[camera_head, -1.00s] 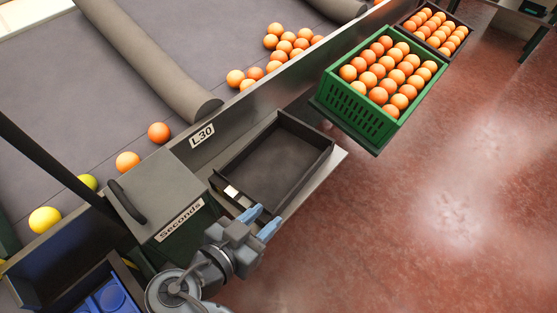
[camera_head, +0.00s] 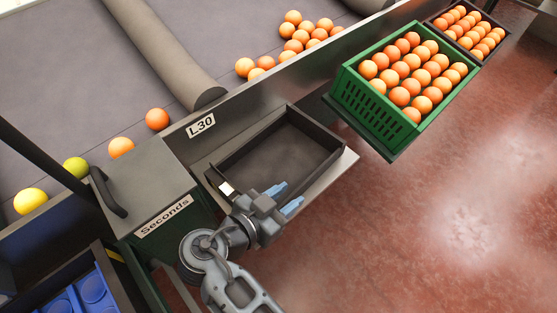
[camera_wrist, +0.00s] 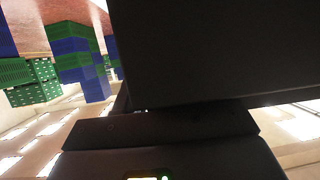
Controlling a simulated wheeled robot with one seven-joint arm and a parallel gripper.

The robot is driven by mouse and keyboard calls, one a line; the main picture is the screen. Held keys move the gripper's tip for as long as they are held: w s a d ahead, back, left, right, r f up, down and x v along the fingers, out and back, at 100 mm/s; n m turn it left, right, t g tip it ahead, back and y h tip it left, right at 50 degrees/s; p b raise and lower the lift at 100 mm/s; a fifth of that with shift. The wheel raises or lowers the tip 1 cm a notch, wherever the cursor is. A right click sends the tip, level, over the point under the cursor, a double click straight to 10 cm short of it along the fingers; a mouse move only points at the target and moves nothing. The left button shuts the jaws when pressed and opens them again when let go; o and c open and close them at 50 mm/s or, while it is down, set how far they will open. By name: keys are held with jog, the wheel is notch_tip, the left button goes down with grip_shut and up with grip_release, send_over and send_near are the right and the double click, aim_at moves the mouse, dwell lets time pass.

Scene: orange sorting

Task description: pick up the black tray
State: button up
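The black tray (camera_head: 246,157) is empty and lies flat on a metal shelf (camera_head: 335,172) beside the conveyor. My gripper (camera_head: 284,197) is at the tray's near end in the head view. Its two blue fingertips are apart, with a clear gap between them. They overlap the near end in the picture; I cannot tell whether they touch it. In the wrist view a large dark surface, likely the tray (camera_wrist: 220,50), fills the upper right. The fingertips do not show there.
A green crate of oranges (camera_head: 371,110) stands to the right, with a dark crate of oranges (camera_head: 440,29) behind it. The "Seconds" bin (camera_head: 150,185) is left of the tray. Loose fruit lies on the conveyor (camera_head: 90,60). Red floor (camera_head: 420,230) is clear at right.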

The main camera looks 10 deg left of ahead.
jog(key=shift+x, duration=1.1)
grip_shut()
